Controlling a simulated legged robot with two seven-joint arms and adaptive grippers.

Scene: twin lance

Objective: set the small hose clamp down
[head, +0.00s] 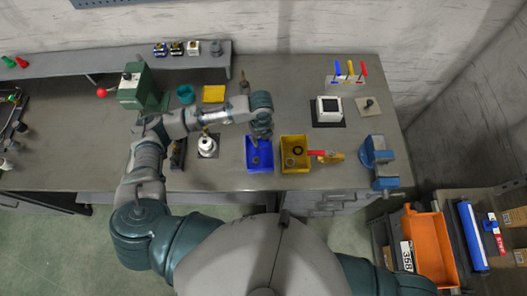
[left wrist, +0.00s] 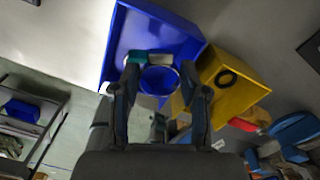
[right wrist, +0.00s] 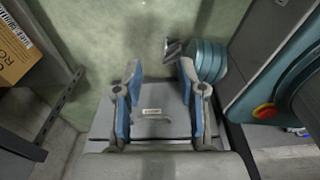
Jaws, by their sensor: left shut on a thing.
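The small hose clamp (left wrist: 158,94) is a thin metal ring in the left wrist view, with the blue bin showing through it. My left gripper (left wrist: 160,78) is shut on the clamp, its fingertips at opposite sides of the ring. In the head view this gripper (head: 260,137) is over the back of the blue bin (head: 260,167); whether the clamp touches the bin floor I cannot tell. My right gripper (right wrist: 160,72) is open and empty, away from the bench, and is not seen in the head view.
A yellow bin (head: 286,167) holding dark rings stands just right of the blue bin. A red-handled yellow tool (head: 330,156) and a blue vise (head: 382,160) are farther right. A white cylinder (head: 207,145) stands left of the blue bin. An orange crate (head: 430,250) is at lower right.

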